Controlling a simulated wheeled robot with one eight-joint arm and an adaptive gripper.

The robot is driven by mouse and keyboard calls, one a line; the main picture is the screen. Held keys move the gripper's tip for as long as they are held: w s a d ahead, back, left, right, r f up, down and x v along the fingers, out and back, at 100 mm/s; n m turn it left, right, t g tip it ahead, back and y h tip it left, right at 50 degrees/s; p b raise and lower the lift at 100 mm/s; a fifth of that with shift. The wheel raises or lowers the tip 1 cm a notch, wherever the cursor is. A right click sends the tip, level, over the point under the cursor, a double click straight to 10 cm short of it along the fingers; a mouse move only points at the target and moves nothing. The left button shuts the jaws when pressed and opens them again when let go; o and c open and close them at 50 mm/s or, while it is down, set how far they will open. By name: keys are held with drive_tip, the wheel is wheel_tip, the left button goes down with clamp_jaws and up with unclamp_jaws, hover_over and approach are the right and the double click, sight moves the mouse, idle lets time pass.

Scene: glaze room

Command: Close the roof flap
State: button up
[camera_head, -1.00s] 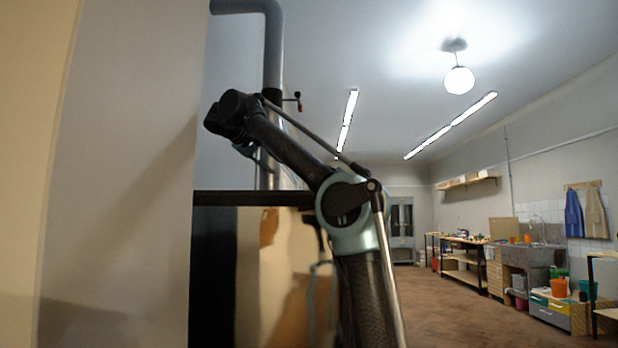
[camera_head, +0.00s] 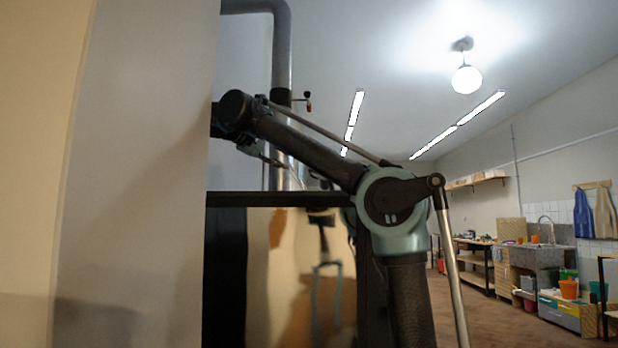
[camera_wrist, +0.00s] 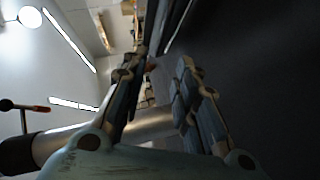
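I cannot tell for certain which part is the roof flap. A large grey panel (camera_head: 140,170) stands upright close on the left in the head view, and a dark flat surface (camera_wrist: 260,70) fills the right of the wrist view. My gripper (camera_wrist: 158,75) is open, with a clear gap between its fingers and nothing seen in it. The dark surface lies beside its right finger. In the head view the end of my arm goes behind the grey panel's edge, so the fingers are mostly hidden.
The lever also shows in the wrist view (camera_wrist: 25,107). A dark horizontal bar (camera_head: 270,199) runs below my forearm.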

drive_tip(key=x, duration=1.2)
clamp_jaws()
